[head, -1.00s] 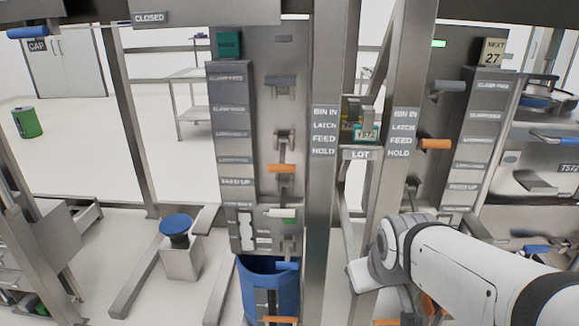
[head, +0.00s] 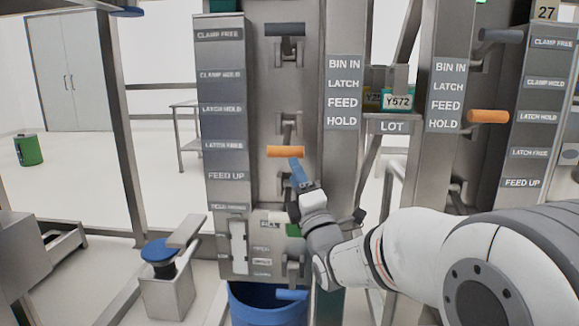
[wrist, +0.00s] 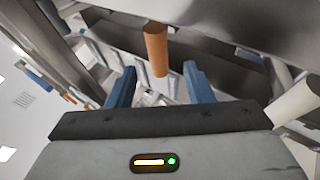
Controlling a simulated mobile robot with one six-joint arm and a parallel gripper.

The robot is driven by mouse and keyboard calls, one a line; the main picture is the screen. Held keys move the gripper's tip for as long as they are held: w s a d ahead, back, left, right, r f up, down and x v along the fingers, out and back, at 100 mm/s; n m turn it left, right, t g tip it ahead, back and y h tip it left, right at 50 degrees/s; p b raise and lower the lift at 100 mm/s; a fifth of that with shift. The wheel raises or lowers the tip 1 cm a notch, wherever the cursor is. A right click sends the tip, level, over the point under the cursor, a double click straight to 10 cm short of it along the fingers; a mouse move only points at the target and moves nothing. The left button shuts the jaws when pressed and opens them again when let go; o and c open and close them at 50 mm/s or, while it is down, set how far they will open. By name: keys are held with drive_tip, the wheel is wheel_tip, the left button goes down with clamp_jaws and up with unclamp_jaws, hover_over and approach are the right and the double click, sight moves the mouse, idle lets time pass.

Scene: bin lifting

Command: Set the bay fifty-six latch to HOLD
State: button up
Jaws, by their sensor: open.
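The left bay's latch handle (head: 286,151), an orange bar, sits about level with the LATCH FREE label (head: 223,146), below the LATCH HOLD label (head: 221,109). No plate reading fifty-six is legible. My gripper (head: 297,170) is just below and in front of this handle, its blue fingers pointing up toward it. In the wrist view the orange handle (wrist: 156,48) appears between and beyond the two open fingers of my gripper (wrist: 160,85). The fingers look apart from it; exact depth is unclear.
The right bay has another orange handle (head: 487,116), level with its LATCH HOLD label. A grey handle (head: 284,30) is above the left latch. A blue bin (head: 266,304) stands below. Steel posts (head: 346,190) rise to the right of my gripper.

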sight(288, 156)
drive_tip(key=x, duration=0.7)
drive_tip(key=shift+w+r, duration=0.2)
drive_tip(key=shift+r, duration=0.1)
drive_tip(key=shift+c, duration=0.4)
clamp_jaws()
